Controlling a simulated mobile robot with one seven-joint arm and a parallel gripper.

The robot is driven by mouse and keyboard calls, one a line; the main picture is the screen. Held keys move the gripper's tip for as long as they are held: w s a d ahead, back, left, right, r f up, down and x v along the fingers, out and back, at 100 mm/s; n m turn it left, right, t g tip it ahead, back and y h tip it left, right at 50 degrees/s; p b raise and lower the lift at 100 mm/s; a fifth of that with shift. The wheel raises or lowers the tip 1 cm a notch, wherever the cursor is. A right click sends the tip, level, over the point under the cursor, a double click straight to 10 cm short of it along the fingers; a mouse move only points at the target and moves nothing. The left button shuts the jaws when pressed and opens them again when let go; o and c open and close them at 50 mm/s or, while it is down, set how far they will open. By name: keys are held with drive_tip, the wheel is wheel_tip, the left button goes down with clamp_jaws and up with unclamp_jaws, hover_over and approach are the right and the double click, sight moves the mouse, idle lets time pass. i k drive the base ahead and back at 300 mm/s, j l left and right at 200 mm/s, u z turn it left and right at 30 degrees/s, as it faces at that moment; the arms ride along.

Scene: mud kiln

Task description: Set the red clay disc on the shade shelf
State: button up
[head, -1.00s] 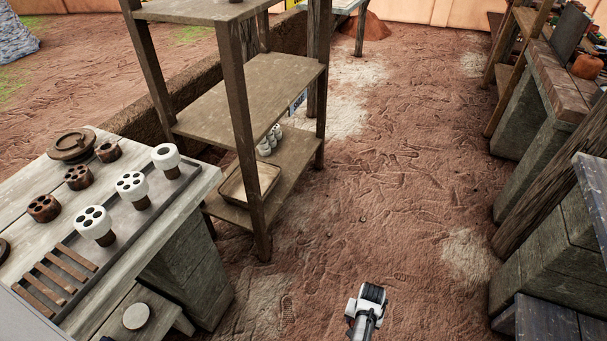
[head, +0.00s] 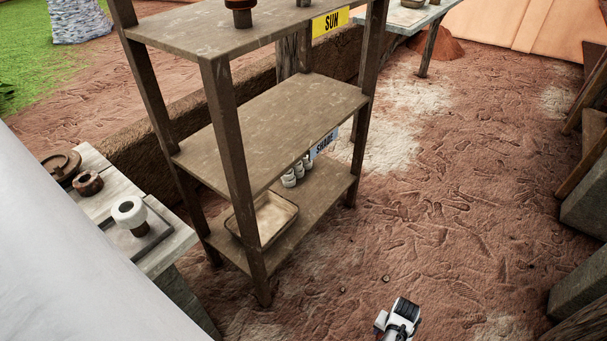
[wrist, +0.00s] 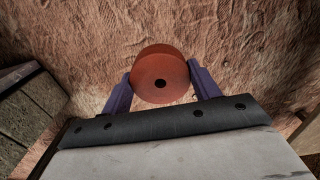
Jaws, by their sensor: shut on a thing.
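My gripper (wrist: 160,88) is shut on the red clay disc (wrist: 158,70), a thick round piece with a dark centre hole, held between two purple fingers above reddish ground. The disc does not show in the head view. A wooden rack stands left of centre in the head view, with a top shelf (head: 190,32), a bare middle shelf (head: 250,120) and a bottom shelf (head: 325,188). A SHADE sign (head: 325,143) shows between the middle and bottom shelves, at the back right. A yellow SUN sign (head: 330,22) is by the top shelf's right end.
The bottom shelf bears a shallow tray (head: 287,222) and small white pieces (head: 290,178). A dark pot (head: 241,14) stands on the top shelf. A bench (head: 178,245) with a white-topped piece (head: 130,212) is at left. Open ground (head: 440,210) lies right of the rack.

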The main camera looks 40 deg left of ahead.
sight(258, 152)
drive_tip(key=i+l+u, duration=0.15)
drive_tip(key=i+u, duration=0.2)
drive_tip(key=i, duration=0.2)
drive_tip(key=i+l+u, duration=0.75)
drive_tip(key=i, duration=0.2)
drive_tip(key=i+l+u, duration=0.25)
drive_tip(key=l, duration=0.25)
drive_tip(key=i+l+u, duration=0.1)
drive_tip(key=l, duration=0.2)
drive_tip(key=i+l+u, duration=0.2)
drive_tip(key=l, duration=0.45)
drive_tip(key=l+u, duration=0.15)
drive_tip(key=l, duration=0.5)
